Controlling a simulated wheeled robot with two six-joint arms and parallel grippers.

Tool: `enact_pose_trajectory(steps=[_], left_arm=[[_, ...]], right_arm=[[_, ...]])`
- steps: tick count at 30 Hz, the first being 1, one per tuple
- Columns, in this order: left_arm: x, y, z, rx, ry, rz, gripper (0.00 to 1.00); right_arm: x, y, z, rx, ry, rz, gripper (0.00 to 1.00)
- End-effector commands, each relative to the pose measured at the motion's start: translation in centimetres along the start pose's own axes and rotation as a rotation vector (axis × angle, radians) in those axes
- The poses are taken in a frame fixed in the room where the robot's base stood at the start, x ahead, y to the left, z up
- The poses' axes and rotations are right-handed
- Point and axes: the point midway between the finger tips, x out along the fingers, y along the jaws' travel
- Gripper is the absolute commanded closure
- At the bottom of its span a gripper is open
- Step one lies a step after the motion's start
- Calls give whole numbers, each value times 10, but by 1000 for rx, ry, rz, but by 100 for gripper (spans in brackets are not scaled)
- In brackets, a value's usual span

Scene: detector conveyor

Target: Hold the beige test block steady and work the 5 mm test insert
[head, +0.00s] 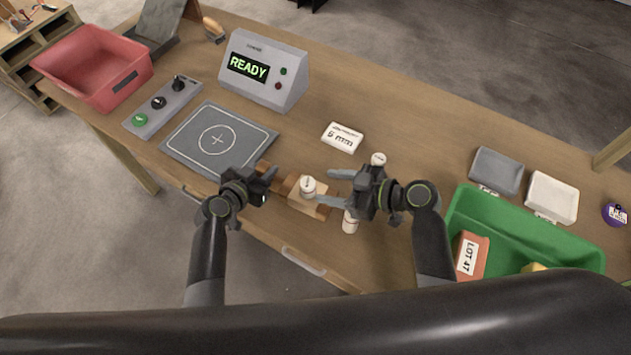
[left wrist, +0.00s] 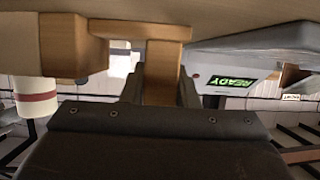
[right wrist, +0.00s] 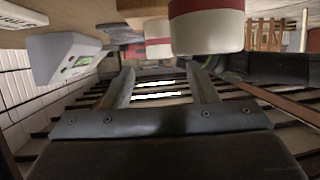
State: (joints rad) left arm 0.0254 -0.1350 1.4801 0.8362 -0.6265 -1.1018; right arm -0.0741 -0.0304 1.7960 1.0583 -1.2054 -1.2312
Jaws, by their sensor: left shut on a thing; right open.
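The beige test block (head: 308,207) lies near the table's front edge, with a wooden handle toward the left. My left gripper (head: 268,181) is shut on that handle, which shows between its fingers in the left wrist view (left wrist: 160,80). A white insert (head: 308,185) stands upright at the block's top; how deep it sits is hidden. My right gripper (head: 319,187) is open beside this insert, its fingers pointing left toward it. Two other white cylinders stand behind (head: 378,158) and in front (head: 350,224) of the right gripper. In the right wrist view, red-banded cylinders (right wrist: 207,30) appear above the fingers.
A "5 mm" card (head: 342,138) lies behind the block. A detector reading READY (head: 285,75), a grey crosshair pad (head: 185,142) and a button panel (head: 160,108) stand left. A green bin (head: 575,242) and small trays (head: 497,168) are right. A red bin (head: 95,68) is far left.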

Motion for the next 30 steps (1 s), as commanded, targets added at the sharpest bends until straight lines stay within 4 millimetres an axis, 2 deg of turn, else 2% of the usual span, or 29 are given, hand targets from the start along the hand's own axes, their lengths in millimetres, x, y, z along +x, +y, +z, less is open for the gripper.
enact_pose_trajectory(steps=[3,9,15,25,26,30], left_arm=[[0,0,0,-1,0,0,100],[0,0,0,0,0,1,100],[0,0,0,0,0,1,100],[0,0,0,0,0,0,100],[0,0,0,0,0,0,72],[0,0,0,0,0,0,53]], right_arm=[[-26,0,1,-3,-4,2,48],[-52,0,1,-1,-3,1,48],[-60,0,0,1,-1,0,48],[-61,0,0,1,0,0,48],[-61,0,0,1,0,0,48],[-60,0,0,1,0,0,48]])
